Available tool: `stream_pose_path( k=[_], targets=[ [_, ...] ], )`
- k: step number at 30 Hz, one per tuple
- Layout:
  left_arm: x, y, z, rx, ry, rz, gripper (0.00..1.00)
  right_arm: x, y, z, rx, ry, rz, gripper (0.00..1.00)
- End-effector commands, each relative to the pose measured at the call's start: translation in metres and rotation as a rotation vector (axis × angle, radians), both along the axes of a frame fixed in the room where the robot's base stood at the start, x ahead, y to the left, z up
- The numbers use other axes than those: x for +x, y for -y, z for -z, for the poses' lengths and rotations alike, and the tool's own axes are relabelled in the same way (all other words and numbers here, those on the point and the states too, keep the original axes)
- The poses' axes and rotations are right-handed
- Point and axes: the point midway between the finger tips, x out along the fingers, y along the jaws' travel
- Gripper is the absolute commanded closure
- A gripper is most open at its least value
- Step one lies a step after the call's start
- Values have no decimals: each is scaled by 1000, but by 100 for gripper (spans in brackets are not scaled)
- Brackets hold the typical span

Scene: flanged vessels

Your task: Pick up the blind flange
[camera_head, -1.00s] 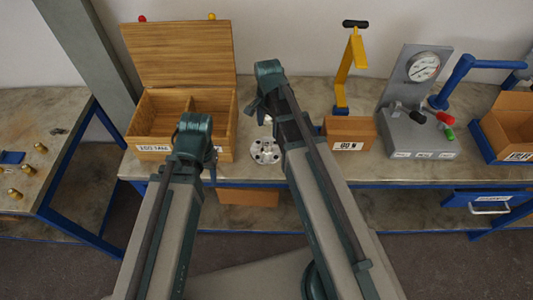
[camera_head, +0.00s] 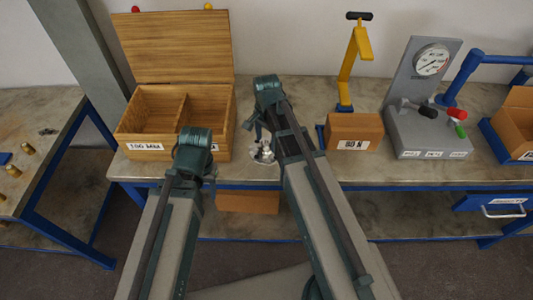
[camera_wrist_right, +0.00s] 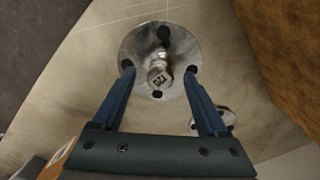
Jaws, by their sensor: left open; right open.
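The blind flange (camera_wrist_right: 138,43) is a round shiny metal disc with dark bolt holes and a raised, marked knob at its centre. It lies on the bench; the head view shows it small and partly covered (camera_head: 262,157). My right gripper (camera_wrist_right: 160,72) is open, its two blue fingers on either side of the knob, over the disc. Whether they touch it cannot be told. In the head view the right gripper (camera_head: 258,132) is above the flange. My left gripper (camera_head: 190,178) is open in front of the wooden box, its fingers mostly hidden.
A second metal piece (camera_wrist_right: 226,114) lies near the right finger in the wrist view. An open divided wooden box (camera_head: 150,122) stands left and a brown block labelled 80 N (camera_head: 352,132) right. A gauge stand (camera_head: 428,125) is farther right.

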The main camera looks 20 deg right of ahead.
Motion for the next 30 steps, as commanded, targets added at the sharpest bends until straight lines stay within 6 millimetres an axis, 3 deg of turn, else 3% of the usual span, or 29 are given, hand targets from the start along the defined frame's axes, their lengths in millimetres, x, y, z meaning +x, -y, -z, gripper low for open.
stream_pose_path(
  k=[1,3,11,24,30],
  targets=[
    [0,0,12,0,0,0,50,0,0,12,0,0,0,24],
    [0,0,16,0,0,0,50,0,0,16,0,0,0,24],
    [0,0,14,0,0,0,50,0,0,14,0,0,0,24],
    [0,0,14,0,0,0,50,0,0,14,0,0,0,100],
    [0,0,15,0,0,0,50,0,0,14,0,0,0,100]
  ],
)
